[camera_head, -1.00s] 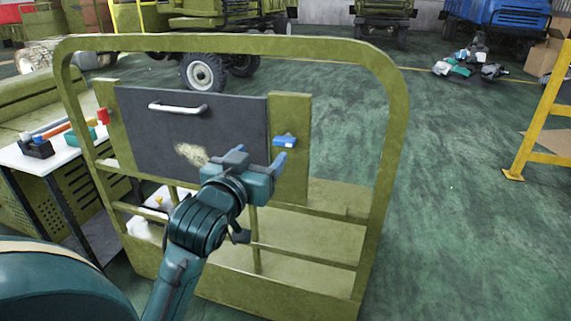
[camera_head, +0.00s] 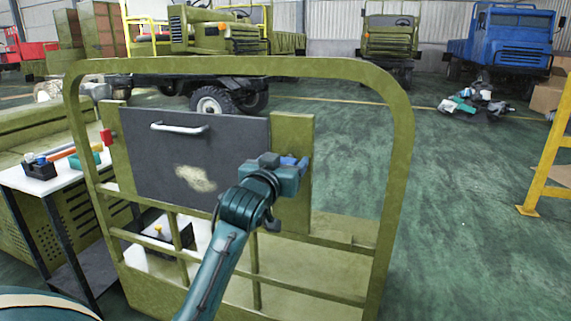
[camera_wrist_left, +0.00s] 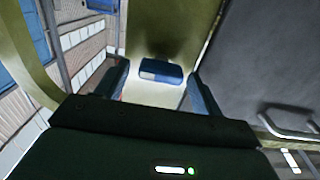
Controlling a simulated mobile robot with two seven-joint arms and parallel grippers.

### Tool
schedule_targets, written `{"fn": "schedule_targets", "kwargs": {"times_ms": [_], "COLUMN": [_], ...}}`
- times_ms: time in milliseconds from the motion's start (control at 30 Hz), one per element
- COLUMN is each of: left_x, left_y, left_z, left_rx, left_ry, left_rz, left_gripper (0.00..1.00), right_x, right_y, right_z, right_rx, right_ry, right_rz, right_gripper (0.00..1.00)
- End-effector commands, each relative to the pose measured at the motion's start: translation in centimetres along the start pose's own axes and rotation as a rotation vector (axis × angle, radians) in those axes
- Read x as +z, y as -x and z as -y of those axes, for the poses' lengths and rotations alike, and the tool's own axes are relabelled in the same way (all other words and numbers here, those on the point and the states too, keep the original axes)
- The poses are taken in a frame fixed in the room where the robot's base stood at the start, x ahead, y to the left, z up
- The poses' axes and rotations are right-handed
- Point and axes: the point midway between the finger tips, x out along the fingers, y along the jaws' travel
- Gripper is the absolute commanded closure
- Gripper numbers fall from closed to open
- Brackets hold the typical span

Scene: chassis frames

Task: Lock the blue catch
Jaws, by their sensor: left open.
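The blue catch (camera_head: 288,160) sits on the olive post at the right side of the dark grey panel (camera_head: 195,160). In the head view my left gripper (camera_head: 286,165) is in front of it and hides part of it. In the left wrist view the blue catch (camera_wrist_left: 161,70) shows as a small blue block between the two open blue fingers (camera_wrist_left: 160,86), with a gap on each side. The left gripper is open and empty. My right gripper is out of view.
A red catch (camera_head: 106,136) is on the panel's left post. The panel has a white handle (camera_head: 180,128) and hangs in an olive tube frame (camera_head: 398,200). A white table (camera_head: 50,178) with small parts stands at left. Open floor (camera_head: 470,240) lies to the right.

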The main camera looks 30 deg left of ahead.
Motion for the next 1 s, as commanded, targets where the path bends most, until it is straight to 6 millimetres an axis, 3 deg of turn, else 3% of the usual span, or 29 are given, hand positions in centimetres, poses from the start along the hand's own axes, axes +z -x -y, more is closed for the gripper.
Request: {"fn": "schedule_targets", "kwargs": {"times_ms": [133,433,1000], "left_x": [0.03,-0.02,0.01], "left_y": [-1.08,-1.28,-1.25], "left_z": [0.03,0.01,0.01], "left_rx": [0.000,0.000,0.000], "left_ry": [0.000,-0.001,-0.001], "left_rz": [0.001,0.000,0.001], "left_gripper": [0.33,0.33,0.77], "right_x": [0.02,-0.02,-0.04], "right_y": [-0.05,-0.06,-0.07], "right_z": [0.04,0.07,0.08], "right_rx": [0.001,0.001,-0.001], "right_ry": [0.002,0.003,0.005], "right_rz": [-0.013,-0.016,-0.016], "right_gripper": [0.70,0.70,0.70]}}
